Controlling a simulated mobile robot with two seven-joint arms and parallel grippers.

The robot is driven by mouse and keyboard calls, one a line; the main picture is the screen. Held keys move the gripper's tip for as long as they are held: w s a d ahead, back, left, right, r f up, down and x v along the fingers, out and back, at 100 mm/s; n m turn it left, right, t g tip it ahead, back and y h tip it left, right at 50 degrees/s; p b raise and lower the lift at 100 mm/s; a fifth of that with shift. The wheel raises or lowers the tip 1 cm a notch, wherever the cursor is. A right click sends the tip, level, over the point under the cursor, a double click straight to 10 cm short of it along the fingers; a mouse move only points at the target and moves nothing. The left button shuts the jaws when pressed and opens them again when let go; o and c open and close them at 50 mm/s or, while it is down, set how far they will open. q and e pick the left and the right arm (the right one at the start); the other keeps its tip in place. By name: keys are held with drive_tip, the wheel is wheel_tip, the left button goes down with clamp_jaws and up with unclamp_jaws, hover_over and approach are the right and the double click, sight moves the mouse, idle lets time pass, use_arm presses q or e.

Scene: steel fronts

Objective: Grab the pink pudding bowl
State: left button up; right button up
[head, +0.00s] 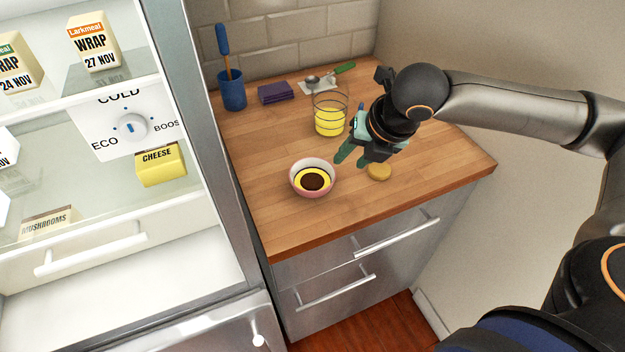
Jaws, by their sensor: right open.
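The pink pudding bowl (312,191) stands upright on the wooden counter, near its front left part. It has a pale inside with yellow pudding and a dark round patch in the middle. My right gripper (351,160) comes in from the right, above the counter, to the right of the bowl and a little behind it. Its teal fingers are open, point down and left, and hold nothing. A gap shows between the fingers and the bowl. My left gripper is not in view.
A glass with yellow contents (328,122) stands just behind my right gripper. A small round tan disc (379,172) lies right of the bowl. A blue cup (232,92), purple cloth (276,93) and green-handled tool (345,68) are at the back. The open fridge (195,110) borders the counter's left.

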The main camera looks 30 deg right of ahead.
drive_tip(key=d+r, duration=0.1)
drive_tip(key=d, duration=0.1)
hover_over(335, 174)
drive_tip(key=s+d, duration=0.1)
drive_tip(key=s, duration=0.2)
wheel_tip(335, 174, down, 6)
drive_tip(key=shift+a+b+x, duration=0.15)
drive_tip(key=shift+b+x, duration=0.2)
drive_tip(key=shift+x, duration=1.05)
drive_tip(key=shift+a+b+x, duration=0.1)
drive_tip(key=shift+b+x, duration=0.2)
drive_tip(key=shift+x, duration=1.05)
clamp_jaws()
